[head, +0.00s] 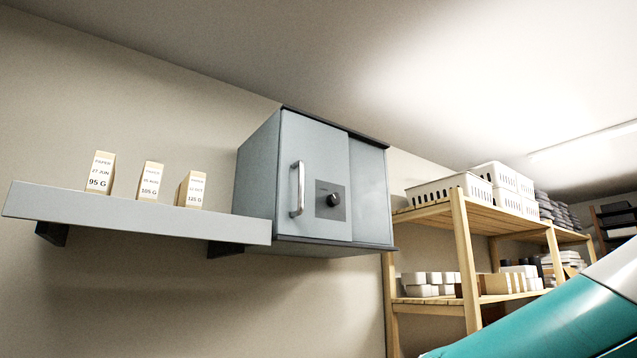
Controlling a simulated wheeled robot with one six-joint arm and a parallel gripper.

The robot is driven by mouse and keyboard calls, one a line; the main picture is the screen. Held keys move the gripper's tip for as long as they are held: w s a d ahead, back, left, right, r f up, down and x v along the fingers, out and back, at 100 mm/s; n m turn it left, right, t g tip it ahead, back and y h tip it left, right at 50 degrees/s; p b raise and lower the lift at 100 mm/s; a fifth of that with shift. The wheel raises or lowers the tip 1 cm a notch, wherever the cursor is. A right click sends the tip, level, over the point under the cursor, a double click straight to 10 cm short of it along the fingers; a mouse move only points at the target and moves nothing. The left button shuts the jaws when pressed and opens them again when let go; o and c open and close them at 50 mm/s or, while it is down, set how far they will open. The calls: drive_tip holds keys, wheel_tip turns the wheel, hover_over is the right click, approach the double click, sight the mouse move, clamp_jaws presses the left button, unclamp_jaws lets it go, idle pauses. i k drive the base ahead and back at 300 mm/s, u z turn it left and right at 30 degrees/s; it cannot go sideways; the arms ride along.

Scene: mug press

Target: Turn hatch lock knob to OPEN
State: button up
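A round black hatch lock knob (333,199) sits on a dark grey square plate (322,211) on the front of a grey-blue wall cabinet (313,160). The plate has small markings too small to read, so I cannot tell which setting the knob points to. A vertical metal handle (297,189) is on the hatch door to the left of the knob. The door looks closed. My gripper is not in view. Only a teal and white part of my arm shows at the lower right, well apart from the cabinet.
A grey wall shelf (140,209) left of the cabinet holds three small boxes marked 95 G (99,174), 105 G (150,180) and 125 G (190,191). Wooden racks (460,245) with white baskets (447,190) stand at the right. The space before the cabinet looks clear.

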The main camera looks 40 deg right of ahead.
sight(333, 200)
drive_tip(key=k, duration=0.65)
drive_tip(key=z, duration=0.75)
drive_tip(key=i, duration=1)
drive_tip(key=u, duration=0.15)
